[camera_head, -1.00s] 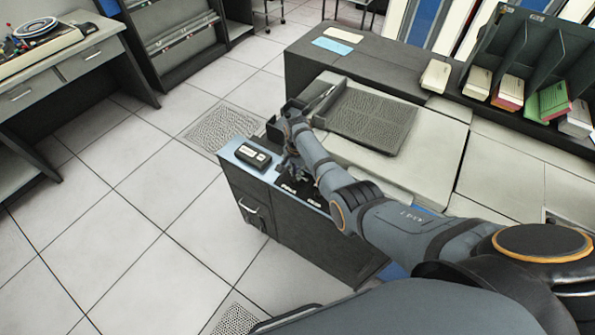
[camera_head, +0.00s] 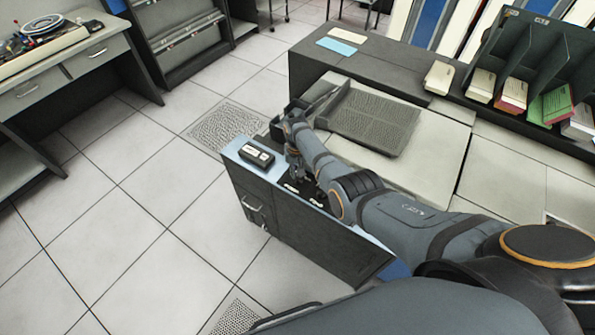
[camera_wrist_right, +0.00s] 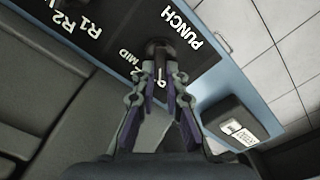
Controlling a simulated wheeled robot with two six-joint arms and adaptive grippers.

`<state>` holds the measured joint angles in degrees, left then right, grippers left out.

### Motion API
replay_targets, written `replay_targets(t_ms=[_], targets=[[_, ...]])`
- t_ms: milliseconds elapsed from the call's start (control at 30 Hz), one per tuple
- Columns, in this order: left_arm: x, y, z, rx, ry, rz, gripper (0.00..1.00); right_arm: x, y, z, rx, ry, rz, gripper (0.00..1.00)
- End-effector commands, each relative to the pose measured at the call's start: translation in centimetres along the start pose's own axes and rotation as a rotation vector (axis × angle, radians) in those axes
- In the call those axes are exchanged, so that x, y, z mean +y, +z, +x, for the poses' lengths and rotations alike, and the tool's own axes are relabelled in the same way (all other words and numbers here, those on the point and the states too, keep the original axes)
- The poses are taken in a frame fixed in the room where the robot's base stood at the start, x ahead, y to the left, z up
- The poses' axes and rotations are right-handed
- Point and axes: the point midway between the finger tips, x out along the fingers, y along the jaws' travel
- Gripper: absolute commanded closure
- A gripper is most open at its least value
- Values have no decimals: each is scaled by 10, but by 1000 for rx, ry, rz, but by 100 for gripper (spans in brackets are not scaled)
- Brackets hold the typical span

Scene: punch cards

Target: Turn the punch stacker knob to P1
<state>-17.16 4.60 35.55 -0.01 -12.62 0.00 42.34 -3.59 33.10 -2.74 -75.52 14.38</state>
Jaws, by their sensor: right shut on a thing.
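The punch stacker knob (camera_wrist_right: 160,48) is dark and sits beside the white PUNCH lettering on a black label panel (camera_wrist_right: 105,35) in the right wrist view. My right gripper (camera_wrist_right: 161,78) has its fingers closed around the knob from both sides. A small white mark shows between the fingertips. MID, R1 and R2 lettering is readable to the left; other lettering is partly covered by the fingers. In the head view my right gripper (camera_head: 293,160) is low over the blue-topped cabinet end, and the knob is hidden there. My left gripper is not in view.
A dark box with a white label (camera_head: 257,153) stands on the blue top (camera_head: 236,149) close to my gripper. A ridged grey tray (camera_head: 372,122) lies on the machine behind my forearm. Open tiled floor (camera_head: 130,220) is at the left.

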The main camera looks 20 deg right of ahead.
Motion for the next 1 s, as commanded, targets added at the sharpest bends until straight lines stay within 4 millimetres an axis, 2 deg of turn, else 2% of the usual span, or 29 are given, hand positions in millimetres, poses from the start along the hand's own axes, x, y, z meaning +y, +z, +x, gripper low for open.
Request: replay_targets(t_ms=[300,700,733,900,1000], targets=[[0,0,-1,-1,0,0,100,-1,0,0,-1,0,-70,100],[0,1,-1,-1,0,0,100,-1,0,0,-1,0,-75,100],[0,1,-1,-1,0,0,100,-1,0,0,-1,0,-75,88],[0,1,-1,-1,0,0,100,-1,0,0,-1,0,-74,66],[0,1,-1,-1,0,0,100,-1,0,0,0,0,-74,66]])
